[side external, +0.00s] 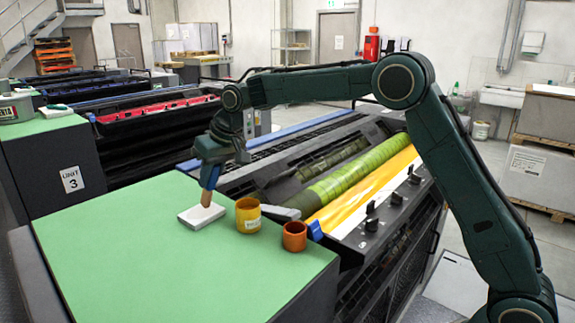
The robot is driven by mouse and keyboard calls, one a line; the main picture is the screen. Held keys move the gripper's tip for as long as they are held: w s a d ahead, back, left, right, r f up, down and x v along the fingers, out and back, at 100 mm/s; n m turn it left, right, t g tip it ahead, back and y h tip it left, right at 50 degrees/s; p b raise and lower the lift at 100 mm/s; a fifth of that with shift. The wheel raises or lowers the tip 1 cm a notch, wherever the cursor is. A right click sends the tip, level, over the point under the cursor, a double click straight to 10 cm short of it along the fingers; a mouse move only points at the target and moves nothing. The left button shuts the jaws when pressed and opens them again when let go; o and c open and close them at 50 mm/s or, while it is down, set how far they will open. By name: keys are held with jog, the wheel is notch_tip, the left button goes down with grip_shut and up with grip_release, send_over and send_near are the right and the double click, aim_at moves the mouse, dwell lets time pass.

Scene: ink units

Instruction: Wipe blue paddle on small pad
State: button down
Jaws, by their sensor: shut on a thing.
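My gripper (211,160) is above the green bench top, pointing down, shut on the blue paddle (210,178). The paddle's blue part shows just below the jaws, and its brown lower end points down. The small pad (201,216) is a white, flat block lying on the green top. The brown end is over the pad and appears to meet it; firm contact is hard to tell at this size. The jaws themselves are small and partly merged with the paddle.
A yellow tin (248,216) and an orange tin (294,236) stand right of the pad. A small blue piece (315,230) is beside the orange tin. The press with yellow ink (365,195) lies to the right. The front of the green top (180,275) is clear.

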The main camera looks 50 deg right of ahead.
jog(key=shift+a, duration=0.1)
jog(key=shift+s+a+f, duration=0.1)
jog(key=shift+a, duration=0.6)
jog(key=shift+a, duration=0.8)
jog(key=shift+a, duration=0.1)
jog(key=shift+s+a, duration=0.1)
jog(key=shift+a, duration=0.6)
jog(key=shift+d, duration=0.15)
jog(key=shift+d, duration=0.7)
